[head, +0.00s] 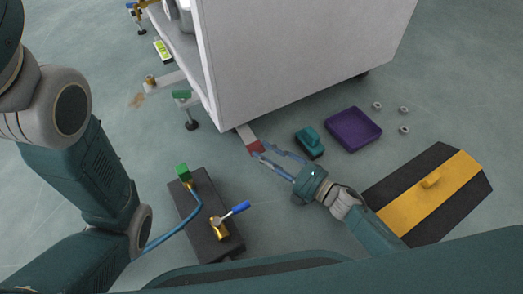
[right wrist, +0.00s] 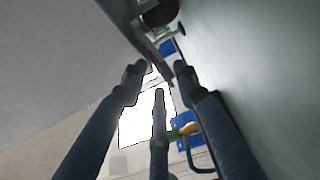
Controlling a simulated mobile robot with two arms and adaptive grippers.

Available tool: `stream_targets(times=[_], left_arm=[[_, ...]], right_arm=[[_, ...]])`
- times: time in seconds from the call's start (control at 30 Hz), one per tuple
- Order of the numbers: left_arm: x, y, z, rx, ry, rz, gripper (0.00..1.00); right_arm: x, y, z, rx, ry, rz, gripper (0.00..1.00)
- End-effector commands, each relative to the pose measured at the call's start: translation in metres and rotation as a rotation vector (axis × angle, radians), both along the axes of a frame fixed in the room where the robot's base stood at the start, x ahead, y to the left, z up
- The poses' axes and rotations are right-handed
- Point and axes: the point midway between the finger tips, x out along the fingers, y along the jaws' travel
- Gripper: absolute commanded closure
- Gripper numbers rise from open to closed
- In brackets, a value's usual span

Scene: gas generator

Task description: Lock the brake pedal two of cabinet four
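The white cabinet (head: 290,65) stands at the top centre in the head view. A pedal with a red end (head: 255,146) sticks out low from under its near edge. My right gripper (head: 260,150) is low in front of the cabinet, with its blue fingers spread and their tips at the red pedal end. I cannot tell whether they touch it. In the right wrist view the fingers (right wrist: 157,78) are apart with nothing clearly held between them. No cabinet number is readable. My left arm shows at the left, but its gripper is out of view.
A dark box (head: 193,212) with a blue hose and blue-handled valve stands front left. A teal object (head: 310,142), a purple tray (head: 353,129), several nuts and a black-yellow plate (head: 427,193) lie right. A levelling foot (head: 191,125) stands left of the cabinet.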

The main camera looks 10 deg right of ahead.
Motion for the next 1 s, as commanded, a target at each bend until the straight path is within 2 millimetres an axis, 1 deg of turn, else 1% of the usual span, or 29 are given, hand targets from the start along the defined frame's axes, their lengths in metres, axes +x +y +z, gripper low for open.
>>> stream_targets(times=[1.0], left_arm=[[0.000, 0.000, 0.001, 0.000, -0.001, 0.000, 0.70]], right_arm=[[-0.050, -0.050, -0.015, -0.001, 0.001, -0.001, 0.70]])
